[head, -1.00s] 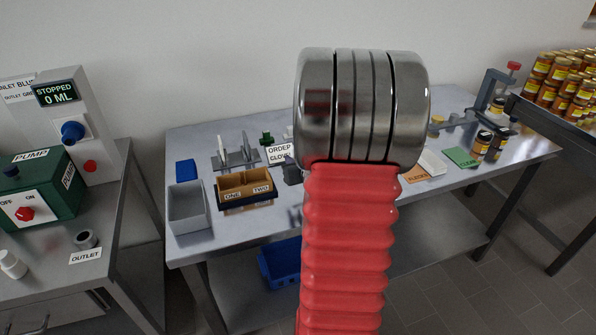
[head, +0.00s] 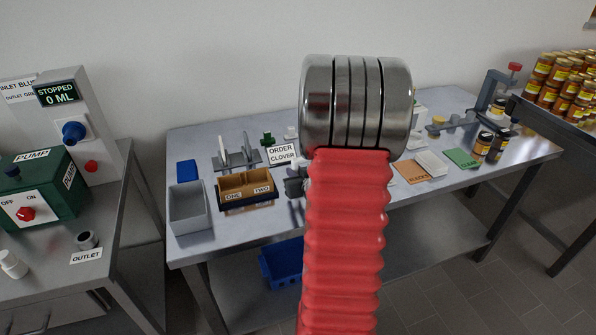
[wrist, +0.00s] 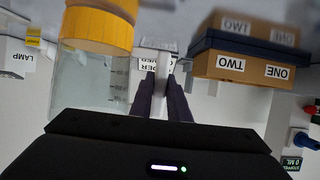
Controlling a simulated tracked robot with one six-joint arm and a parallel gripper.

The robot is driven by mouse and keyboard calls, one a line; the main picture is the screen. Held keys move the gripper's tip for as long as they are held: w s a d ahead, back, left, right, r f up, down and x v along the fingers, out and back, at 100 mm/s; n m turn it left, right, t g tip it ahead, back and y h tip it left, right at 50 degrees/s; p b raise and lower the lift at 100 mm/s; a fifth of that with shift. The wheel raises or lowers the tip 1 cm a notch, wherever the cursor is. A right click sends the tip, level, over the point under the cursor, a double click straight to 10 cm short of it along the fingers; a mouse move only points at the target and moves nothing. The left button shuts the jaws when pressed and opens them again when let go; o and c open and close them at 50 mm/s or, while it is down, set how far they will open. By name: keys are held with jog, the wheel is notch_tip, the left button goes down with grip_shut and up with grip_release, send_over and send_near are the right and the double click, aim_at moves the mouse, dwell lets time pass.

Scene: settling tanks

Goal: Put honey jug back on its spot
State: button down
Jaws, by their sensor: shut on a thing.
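The wrist view is upside down. In it, a clear jug (wrist: 92,85) with yellow-orange honey in its lower part is close to the camera at left and looks roughly upright. My gripper (wrist: 161,82) has its two dark fingers close together beside the jug. It is shut on the jug, seemingly at a pale handle-like part, though the contact is not clear. In the head view my red arm hides the jug, and only a bit of the dark gripper shows left of the arm. I cannot pick out the jug's spot.
An ORDER CLOVER card (head: 281,153) and a wooden box marked ONE and TWO (head: 245,187) stand on the table (head: 240,238). A grey bin (head: 187,207) is at left. Orange (head: 411,172) and green (head: 462,158) mats and jars (head: 489,146) are at right.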

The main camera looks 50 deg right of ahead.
jog(key=c, duration=1.7)
grip_release()
jog(key=shift+s+a+r, duration=0.2)
jog(key=shift+s+r, duration=0.05)
jog(key=shift+s, duration=0.1)
jog(key=v, duration=1)
jog(key=shift+s+r, duration=0.2)
jog(key=shift+s, duration=0.2)
